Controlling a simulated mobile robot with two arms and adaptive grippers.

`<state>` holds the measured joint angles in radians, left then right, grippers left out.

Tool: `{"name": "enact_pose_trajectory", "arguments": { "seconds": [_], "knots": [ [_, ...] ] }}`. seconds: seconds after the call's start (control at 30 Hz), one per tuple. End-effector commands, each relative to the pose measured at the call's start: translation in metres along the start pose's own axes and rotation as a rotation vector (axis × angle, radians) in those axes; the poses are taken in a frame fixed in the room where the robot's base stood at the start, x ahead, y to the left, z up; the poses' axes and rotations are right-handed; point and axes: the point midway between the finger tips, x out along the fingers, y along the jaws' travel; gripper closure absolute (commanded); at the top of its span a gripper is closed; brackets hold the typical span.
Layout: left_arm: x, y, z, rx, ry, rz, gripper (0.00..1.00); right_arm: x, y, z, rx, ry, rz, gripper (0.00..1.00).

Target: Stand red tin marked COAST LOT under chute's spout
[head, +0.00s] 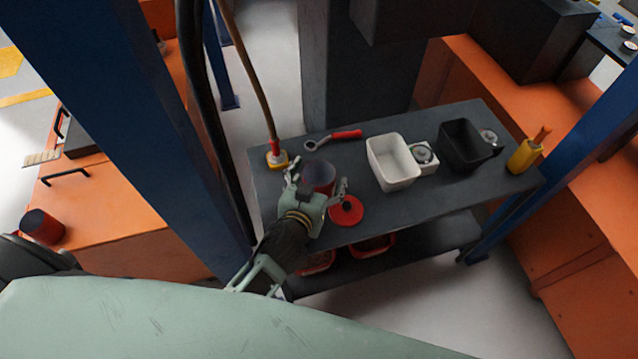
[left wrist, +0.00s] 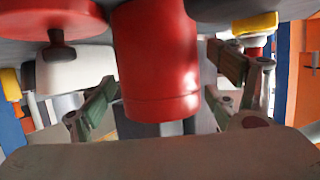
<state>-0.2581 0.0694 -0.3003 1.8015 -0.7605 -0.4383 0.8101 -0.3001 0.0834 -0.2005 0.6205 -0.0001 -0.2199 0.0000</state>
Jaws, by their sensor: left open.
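A red tin (head: 320,177) with a dark top stands on the dark bench, near its left end. My left gripper (head: 317,176) is open at the tin, one finger on each side of it. In the left wrist view the red tin (left wrist: 157,60) fills the space between the two spread fingers, and gaps show beside both fingers. No marking can be read on it. A second red tin (head: 42,226) with a dark top stands on the orange surface at the far left, its marking unreadable too. I cannot make out the chute's spout. My right gripper is not in view.
A red lid (head: 346,210) with a dark knob lies beside the tin on the bench (head: 400,212). A red-handled wrench (head: 334,139), a white bin (head: 391,163), a black bin (head: 462,145) and a yellow holder (head: 522,156) are also on it. A blue post (head: 130,110) stands left.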

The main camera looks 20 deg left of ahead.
Motion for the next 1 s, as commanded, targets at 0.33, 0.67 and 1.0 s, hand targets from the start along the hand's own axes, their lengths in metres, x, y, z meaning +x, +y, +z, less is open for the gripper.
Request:
{"name": "enact_pose_trajectory", "arguments": {
  "seconds": [0.33,0.67,1.0],
  "knots": [
    [0.0004,-0.0001,0.0002,0.0,0.0,0.0,0.3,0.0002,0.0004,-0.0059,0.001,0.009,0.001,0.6],
    [0.0003,-0.0001,0.0001,0.0,0.0,0.0,0.58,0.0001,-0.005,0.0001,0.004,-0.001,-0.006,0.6],
    [0.0002,0.0,-0.0007,-0.001,0.001,0.0,0.72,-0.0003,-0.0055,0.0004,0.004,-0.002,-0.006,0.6]
  ]
}}
